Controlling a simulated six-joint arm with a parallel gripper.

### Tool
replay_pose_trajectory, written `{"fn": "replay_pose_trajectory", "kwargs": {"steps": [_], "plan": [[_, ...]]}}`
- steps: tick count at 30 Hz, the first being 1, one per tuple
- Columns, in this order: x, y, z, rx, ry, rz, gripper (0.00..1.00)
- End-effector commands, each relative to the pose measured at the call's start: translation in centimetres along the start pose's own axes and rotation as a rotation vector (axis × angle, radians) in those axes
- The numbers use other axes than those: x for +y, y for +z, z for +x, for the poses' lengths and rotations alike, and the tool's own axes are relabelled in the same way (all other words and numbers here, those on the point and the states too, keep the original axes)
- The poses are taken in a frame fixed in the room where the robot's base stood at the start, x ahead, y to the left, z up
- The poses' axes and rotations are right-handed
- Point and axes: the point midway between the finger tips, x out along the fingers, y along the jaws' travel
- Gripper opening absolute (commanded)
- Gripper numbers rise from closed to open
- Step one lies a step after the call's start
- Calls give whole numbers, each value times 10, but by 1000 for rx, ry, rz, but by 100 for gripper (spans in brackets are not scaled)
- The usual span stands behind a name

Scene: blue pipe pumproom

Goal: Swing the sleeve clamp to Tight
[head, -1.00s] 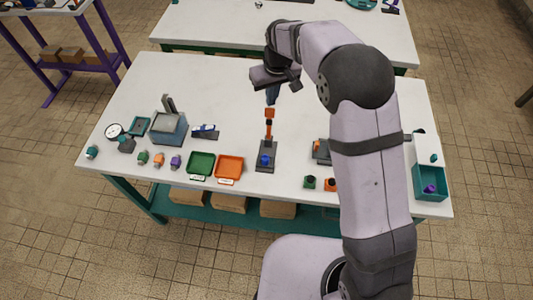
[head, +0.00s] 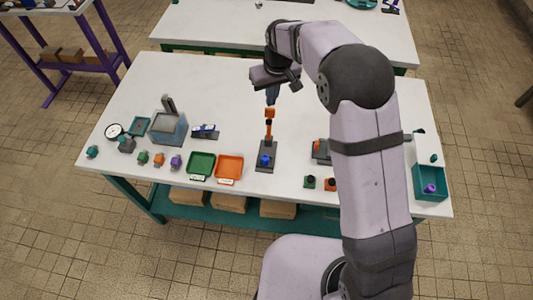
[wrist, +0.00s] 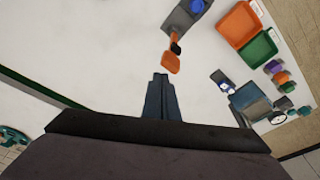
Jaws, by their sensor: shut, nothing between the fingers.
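What looks like the sleeve clamp (head: 267,158) stands near the middle of the table's front half. It has a dark grey base, a blue round part and an orange lever reaching toward the back of the table. My gripper (head: 272,101) is shut and empty, just beyond the lever's end. In the wrist view its fingertips (wrist: 160,76) are close to the orange end, and contact cannot be told. No Tight marking is readable.
A green tray (head: 201,154) and an orange tray (head: 229,157) stand left of the clamp. A grey-blue box-shaped device (head: 168,128) is further left. Another small fixture (head: 319,158) is partly hidden by my arm. A teal bin (head: 431,196) is at the right. The table's back left is clear.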

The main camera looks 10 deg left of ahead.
Motion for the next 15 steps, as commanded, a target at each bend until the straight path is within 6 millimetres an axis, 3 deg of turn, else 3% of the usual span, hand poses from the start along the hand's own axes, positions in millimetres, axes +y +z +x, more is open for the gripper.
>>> {"fn": "replay_pose_trajectory", "kwargs": {"steps": [15], "plan": [[0,3,15,0,0,0,0]]}}
